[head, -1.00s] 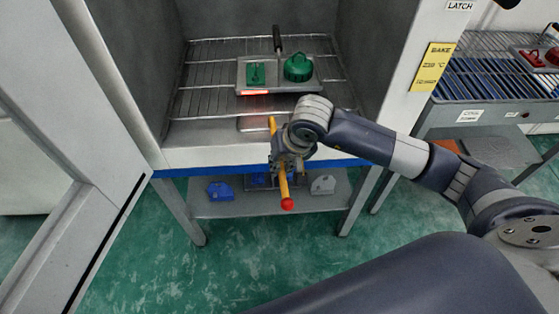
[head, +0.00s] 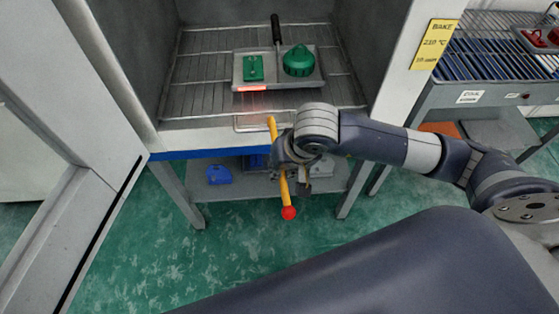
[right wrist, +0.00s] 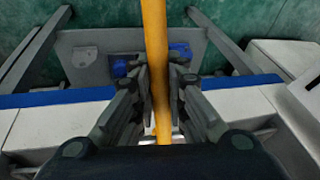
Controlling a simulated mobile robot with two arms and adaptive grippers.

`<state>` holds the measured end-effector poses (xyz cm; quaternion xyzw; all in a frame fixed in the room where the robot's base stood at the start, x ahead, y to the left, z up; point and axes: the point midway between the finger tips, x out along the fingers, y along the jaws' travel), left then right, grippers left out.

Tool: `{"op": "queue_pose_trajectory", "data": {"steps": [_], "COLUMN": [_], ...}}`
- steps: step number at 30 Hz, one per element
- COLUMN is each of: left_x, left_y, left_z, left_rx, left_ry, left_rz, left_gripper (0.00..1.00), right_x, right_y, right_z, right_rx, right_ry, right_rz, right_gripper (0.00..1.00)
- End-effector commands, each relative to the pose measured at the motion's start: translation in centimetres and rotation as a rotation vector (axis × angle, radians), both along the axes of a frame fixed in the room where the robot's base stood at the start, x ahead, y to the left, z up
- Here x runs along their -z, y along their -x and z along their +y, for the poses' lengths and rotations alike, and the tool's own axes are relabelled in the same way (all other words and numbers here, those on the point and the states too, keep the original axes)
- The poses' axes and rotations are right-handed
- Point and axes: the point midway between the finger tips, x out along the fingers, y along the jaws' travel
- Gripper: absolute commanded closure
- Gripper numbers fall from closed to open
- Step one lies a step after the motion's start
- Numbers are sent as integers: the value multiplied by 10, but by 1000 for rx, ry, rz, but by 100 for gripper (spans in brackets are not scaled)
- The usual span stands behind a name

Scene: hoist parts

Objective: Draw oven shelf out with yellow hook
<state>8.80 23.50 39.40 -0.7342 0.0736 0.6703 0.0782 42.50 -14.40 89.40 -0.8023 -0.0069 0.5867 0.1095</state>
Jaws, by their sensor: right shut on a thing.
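The oven shelf (head: 200,98) is a wire rack inside the grey oven, with a loop handle (head: 245,127) at its front. The yellow hook (head: 272,132) is a rod with a red ball end, held slanting across the oven's front edge. Its upper end is at the loop handle; whether it is caught there I cannot tell. My right gripper (head: 290,172) is shut on the rod, which also runs between the fingers in the right wrist view (right wrist: 157,60). My left gripper is not in view.
A tray (head: 239,72) with green parts and a black-handled tool is on the shelf. The oven door (head: 100,215) stands open at left. A lower shelf (head: 225,200) holds blue parts. A rack table (head: 490,75) stands at right. Green floor in front is open.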

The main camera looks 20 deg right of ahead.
Motion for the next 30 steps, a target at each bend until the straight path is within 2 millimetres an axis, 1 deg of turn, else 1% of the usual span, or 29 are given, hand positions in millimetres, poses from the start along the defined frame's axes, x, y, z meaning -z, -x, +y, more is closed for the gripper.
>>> {"op": "queue_pose_trajectory", "data": {"steps": [1, 18, 23, 30], "left_x": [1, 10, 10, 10], "left_y": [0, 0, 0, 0], "left_z": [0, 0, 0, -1], "left_rx": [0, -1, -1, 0], "left_ry": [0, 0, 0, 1], "left_rz": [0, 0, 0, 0], "left_gripper": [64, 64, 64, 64], "right_x": [1, 1, 0, 0], "right_y": [5, 42, 47, 47], "right_z": [2, 12, 14, 13], "right_rx": [-4, -4, -2, -2], "right_ry": [-1, -1, -2, -2], "right_rz": [1, 2, 1, 1], "right_gripper": [100, 100, 100, 100]}}
